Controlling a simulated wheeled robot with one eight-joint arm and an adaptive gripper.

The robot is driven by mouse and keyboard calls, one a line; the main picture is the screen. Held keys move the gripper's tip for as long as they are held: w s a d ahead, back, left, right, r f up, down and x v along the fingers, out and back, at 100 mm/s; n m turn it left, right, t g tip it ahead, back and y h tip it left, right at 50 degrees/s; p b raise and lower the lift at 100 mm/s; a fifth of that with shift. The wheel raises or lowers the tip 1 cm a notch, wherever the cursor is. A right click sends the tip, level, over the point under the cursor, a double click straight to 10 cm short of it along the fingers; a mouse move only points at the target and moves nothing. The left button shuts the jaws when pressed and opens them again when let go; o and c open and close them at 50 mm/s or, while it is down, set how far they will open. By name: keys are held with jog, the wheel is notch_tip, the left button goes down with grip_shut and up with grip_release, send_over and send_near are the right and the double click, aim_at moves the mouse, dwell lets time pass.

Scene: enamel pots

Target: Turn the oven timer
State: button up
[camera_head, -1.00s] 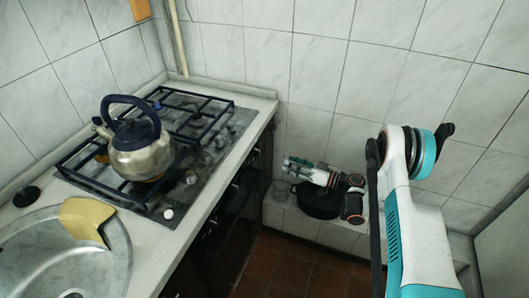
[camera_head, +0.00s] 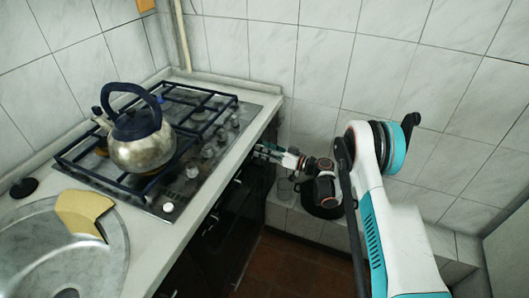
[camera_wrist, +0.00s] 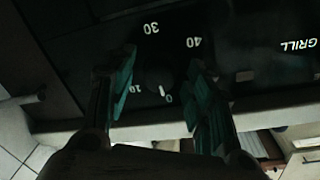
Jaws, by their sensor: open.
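The oven timer (camera_wrist: 158,82) is a dark round knob with a white pointer mark, on a black panel with the numbers 10, 30, 40 and 0 around it. In the wrist view it sits between the fingers of my gripper (camera_wrist: 160,92), which are spread apart on either side; I cannot tell whether they touch it. In the head view my gripper (camera_head: 262,151) is at the dark oven front (camera_head: 238,195), just below the counter edge. The timer does not show in the head view.
A kettle (camera_head: 140,150) stands on the gas hob (camera_head: 215,112) above the oven. A sink (camera_head: 60,255) with a yellow cloth (camera_head: 84,210) is at left. A dark pot (camera_head: 322,205) stands on the tiled ledge beneath my arm. The word GRILL (camera_wrist: 299,45) is on the panel at right.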

jog(key=shift+c, duration=0.6)
jog(key=c, duration=1)
jog(key=shift+o, duration=0.2)
jog(key=shift+m, duration=0.3)
jog(key=m+g, duration=0.1)
jog(key=m, duration=1)
jog(key=shift+w+r, duration=0.1)
jog(key=shift+m, duration=0.3)
jog(key=o, duration=1.1)
